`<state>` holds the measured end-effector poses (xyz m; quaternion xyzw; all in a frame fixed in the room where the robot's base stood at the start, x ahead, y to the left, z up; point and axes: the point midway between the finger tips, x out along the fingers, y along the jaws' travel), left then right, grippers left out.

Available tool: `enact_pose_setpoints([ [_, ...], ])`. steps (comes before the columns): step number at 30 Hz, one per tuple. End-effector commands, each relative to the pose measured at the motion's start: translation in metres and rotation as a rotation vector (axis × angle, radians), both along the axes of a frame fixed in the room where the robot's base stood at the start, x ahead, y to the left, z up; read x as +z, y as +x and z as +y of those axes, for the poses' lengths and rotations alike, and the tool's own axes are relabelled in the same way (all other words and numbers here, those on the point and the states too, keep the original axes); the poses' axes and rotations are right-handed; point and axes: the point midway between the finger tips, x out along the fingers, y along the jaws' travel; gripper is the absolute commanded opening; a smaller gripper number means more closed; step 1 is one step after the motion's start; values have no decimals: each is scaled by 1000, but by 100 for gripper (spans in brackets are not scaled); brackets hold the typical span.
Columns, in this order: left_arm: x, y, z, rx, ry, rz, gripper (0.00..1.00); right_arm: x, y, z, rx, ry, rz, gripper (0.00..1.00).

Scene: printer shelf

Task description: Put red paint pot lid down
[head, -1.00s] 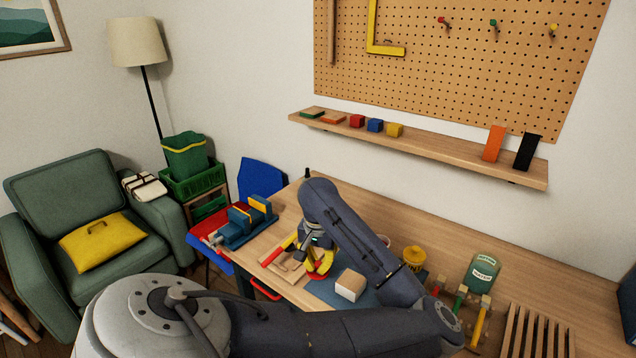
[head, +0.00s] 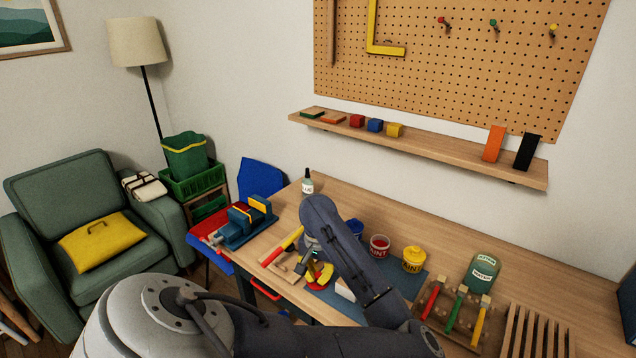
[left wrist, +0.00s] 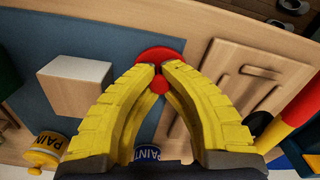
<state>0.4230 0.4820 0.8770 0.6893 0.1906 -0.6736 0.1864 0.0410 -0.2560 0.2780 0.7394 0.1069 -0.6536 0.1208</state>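The red paint pot lid (left wrist: 160,54) is a round red disc with a red knob. My left gripper (left wrist: 160,68) has yellow fingers that come nearly together at the knob, and they look shut on it. In the head view my left gripper (head: 319,274) is low at the front of the workbench, with red showing under its fingers. The lid is over the mat's edge beside a wooden board; I cannot tell whether it touches the surface. The red paint pot (head: 379,246) stands open to the right, red inside. My right gripper is not in view.
A pale wooden block (left wrist: 75,82) lies on the blue-grey mat (left wrist: 110,30). The blue pot (head: 355,227) and yellow pot (head: 413,259) flank the red pot. A hammer with a red and yellow handle (head: 281,246) lies left of the gripper. A small bottle (head: 307,184) stands behind.

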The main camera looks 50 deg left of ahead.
Motion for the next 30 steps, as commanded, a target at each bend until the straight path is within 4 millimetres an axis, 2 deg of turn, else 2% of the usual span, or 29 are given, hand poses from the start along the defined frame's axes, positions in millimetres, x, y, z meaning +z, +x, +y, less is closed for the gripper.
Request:
enact_pose_setpoints([
  [2,-2,0,0,-1,0,1,0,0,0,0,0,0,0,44],
  [3,-3,0,0,-1,0,0,7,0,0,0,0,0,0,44],
  [9,-2,0,0,0,0,0,28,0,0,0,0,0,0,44],
  [20,3,0,0,1,0,-1,28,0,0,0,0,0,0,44],
  [26,25,1,-1,1,-1,-5,28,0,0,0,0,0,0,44],
  [30,48,1,-1,2,-1,-5,28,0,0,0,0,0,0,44],
])
